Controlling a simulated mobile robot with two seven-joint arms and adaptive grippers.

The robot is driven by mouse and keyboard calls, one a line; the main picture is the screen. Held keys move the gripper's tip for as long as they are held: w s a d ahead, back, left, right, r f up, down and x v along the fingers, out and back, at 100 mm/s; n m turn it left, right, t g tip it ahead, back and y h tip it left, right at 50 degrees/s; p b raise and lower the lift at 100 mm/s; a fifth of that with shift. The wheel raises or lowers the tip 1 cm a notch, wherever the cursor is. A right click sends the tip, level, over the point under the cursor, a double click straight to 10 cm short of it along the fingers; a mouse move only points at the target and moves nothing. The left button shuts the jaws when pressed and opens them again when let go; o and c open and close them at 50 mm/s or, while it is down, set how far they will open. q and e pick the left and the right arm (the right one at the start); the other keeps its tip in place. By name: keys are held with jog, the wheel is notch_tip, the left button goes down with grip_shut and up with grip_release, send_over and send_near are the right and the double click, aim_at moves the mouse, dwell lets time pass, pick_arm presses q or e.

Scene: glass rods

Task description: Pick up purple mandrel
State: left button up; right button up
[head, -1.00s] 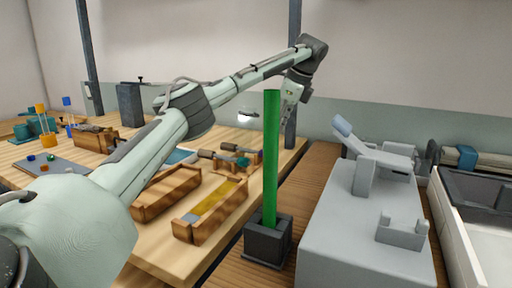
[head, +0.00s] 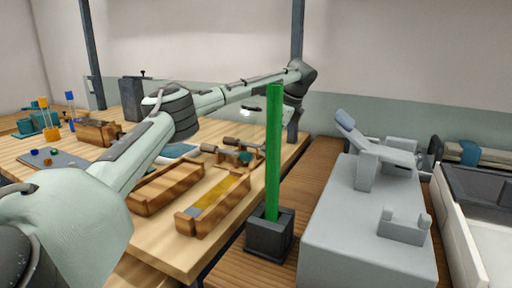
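I cannot make out a purple mandrel in the head view. Tools with dark handles (head: 238,142) lie in a wooden holder at the far right part of the wooden table (head: 160,248); their colours are too small to tell. My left arm reaches across the table from the left. My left gripper (head: 291,113) hangs at its far end, beyond the table's right edge, partly hidden behind the tall green rod (head: 273,150). Its fingers are too small and covered to tell open from shut. My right gripper is not in view.
The green rod stands upright in a dark block (head: 270,236). Two wooden trays (head: 165,190) lie on the table, the nearer one with a yellow strip. A grey bench with a cradle (head: 403,226) is at right. Small coloured pieces sit on a grey mat (head: 70,168) at left.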

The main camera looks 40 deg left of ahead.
pick_arm(q)
grip_shut()
jog(key=shift+r, duration=0.1)
